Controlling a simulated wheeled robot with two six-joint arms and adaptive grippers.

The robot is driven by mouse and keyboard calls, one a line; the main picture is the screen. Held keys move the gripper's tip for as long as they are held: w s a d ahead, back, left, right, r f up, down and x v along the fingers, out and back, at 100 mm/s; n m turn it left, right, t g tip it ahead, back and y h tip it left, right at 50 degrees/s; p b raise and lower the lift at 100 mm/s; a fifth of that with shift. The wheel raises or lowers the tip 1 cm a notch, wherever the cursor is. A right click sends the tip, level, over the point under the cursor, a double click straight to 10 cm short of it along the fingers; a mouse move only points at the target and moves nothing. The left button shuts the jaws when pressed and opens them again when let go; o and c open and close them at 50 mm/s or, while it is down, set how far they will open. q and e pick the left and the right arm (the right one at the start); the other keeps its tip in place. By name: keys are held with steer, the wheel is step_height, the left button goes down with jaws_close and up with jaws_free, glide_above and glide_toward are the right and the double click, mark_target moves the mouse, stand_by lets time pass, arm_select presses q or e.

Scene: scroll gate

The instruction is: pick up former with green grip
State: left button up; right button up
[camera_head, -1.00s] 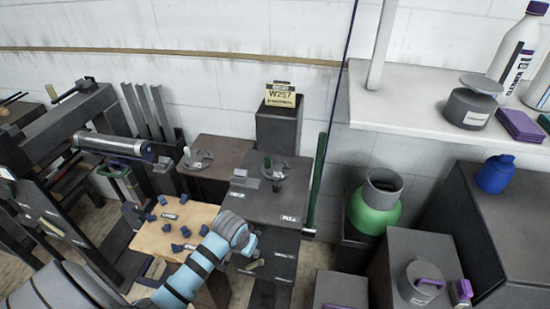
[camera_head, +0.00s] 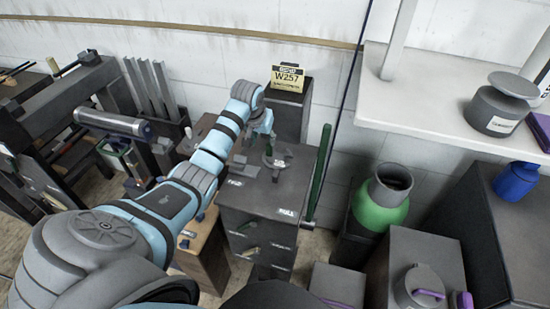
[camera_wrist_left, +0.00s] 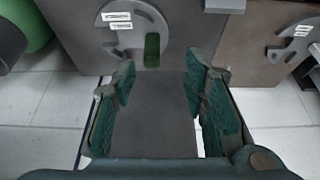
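The former with the green grip (camera_wrist_left: 152,48) is a grey notched disc with white labels. It lies on the dark cabinet top and also shows in the head view (camera_head: 279,163). My left gripper (camera_wrist_left: 160,78) is open and empty. In the wrist view the green grip appears just beyond and between its dark green fingers, apart from them. In the head view my left gripper (camera_head: 268,136) is above the back of the cabinet, partly hiding the former. A second grey former (camera_wrist_left: 294,42) lies on the brown box to the right in the wrist view. My right gripper is not in view.
A dark stand with a yellow W257 sign (camera_head: 287,76) rises behind the cabinet (camera_head: 262,201). A green post (camera_head: 320,167) stands at its right edge. A green container (camera_head: 380,203) and a white shelf (camera_head: 405,116) are to the right. A grey block (camera_head: 243,168) lies on the cabinet.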

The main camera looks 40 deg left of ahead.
mark_target(268, 146)
arm_select(q)
steer(key=x, duration=0.2)
steer(key=b+x, duration=0.1)
steer(key=x, duration=0.2)
steer(key=d+x, duration=0.1)
steer(key=x, duration=0.1)
steer(key=shift+w+f, duration=0.3)
steer(key=shift+s+r, duration=0.15)
steer(key=shift+c, duration=1)
jaws_close()
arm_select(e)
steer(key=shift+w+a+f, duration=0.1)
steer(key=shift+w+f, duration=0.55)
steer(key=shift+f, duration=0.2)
arm_select(q)
steer(key=shift+a, duration=0.1)
